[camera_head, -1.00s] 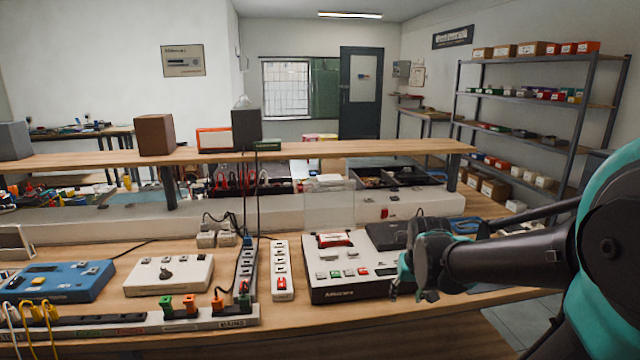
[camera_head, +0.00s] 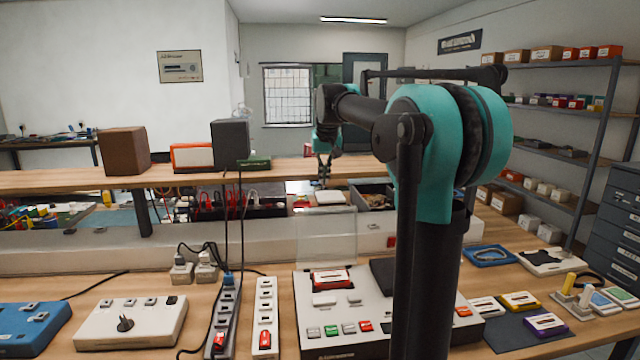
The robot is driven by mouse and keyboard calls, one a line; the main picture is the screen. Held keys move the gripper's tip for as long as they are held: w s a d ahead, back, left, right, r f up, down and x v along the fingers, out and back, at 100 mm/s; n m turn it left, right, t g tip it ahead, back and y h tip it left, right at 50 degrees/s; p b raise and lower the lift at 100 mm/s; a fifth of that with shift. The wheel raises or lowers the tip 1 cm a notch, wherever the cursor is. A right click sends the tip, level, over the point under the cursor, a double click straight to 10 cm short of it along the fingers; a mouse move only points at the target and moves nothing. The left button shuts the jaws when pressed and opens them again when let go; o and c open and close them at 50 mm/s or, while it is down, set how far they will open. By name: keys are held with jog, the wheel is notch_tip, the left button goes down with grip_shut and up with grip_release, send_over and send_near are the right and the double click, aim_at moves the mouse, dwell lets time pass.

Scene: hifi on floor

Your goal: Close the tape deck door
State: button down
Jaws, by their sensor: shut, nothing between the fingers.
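The tape deck (camera_head: 330,310) is a pale box with a dark front edge and coloured keys, on the workbench at lower centre. Its clear door (camera_head: 327,232) stands open and upright behind a red and white cassette (camera_head: 331,279). My gripper (camera_head: 323,183) is small in view, pointing down near the raised shelf, above and behind the top edge of the door. It is shut and empty, and appears apart from the door. My arm hides the right part of the deck.
A raised wooden shelf (camera_head: 80,178) crosses behind the deck, with a dark speaker (camera_head: 230,143) on it. Power strips (camera_head: 265,315) lie left of the deck. Cassettes on a dark mat (camera_head: 520,335) lie to its right.

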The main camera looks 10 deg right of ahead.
jog(key=x, duration=0.8)
jog(key=s, duration=0.4)
jog(key=shift+f, duration=0.2)
jog(key=shift+s, duration=0.15)
